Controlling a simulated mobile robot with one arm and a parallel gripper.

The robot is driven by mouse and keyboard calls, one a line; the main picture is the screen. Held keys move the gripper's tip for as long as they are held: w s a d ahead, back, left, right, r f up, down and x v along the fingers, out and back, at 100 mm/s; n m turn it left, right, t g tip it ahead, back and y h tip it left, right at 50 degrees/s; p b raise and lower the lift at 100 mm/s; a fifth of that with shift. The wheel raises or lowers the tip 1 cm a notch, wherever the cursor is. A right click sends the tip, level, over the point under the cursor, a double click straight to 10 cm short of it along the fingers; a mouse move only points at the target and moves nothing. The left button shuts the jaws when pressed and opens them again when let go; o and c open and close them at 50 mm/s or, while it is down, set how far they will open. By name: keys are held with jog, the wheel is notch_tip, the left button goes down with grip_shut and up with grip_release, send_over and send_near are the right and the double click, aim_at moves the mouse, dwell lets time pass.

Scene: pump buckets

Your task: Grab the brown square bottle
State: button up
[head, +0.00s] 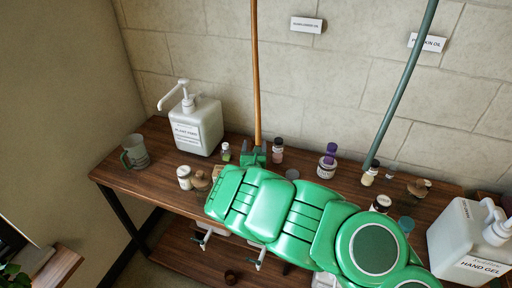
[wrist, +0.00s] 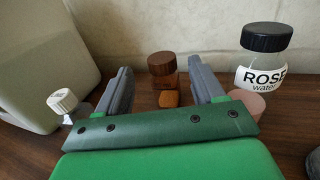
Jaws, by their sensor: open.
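The brown square bottle (wrist: 163,76), with a ribbed brown cap, stands upright on the wooden table in the wrist view. It appears between my gripper's fingers (wrist: 163,88), beyond the gripper's green body. A small orange-brown block-like thing (wrist: 168,99) shows in front of its lower part. My gripper is open, with one grey finger on each side of the bottle in the picture. I cannot tell whether either finger touches it. In the head view, my gripper (head: 252,155) is over the table's back part, and the bottle cannot be made out clearly there.
A rose water bottle (wrist: 262,65) with a black cap stands close right of the fingers. A small white-capped bottle (wrist: 66,102) is close left. A large white pump container (head: 196,125) stands further left. The stone wall (head: 340,90) rises behind the table (head: 150,185).

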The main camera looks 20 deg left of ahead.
jog(key=shift+x, duration=3.25)
jog(key=shift+d, duration=0.2)
jog(key=shift+c, duration=0.5)
jog(key=c, duration=1)
jog(key=shift+r, duration=0.1)
jog(key=shift+s+r, duration=0.1)
jog(key=shift+r, duration=3.4)
jog(key=shift+s+a+f, duration=0.1)
jog(key=shift+s, duration=9.75)
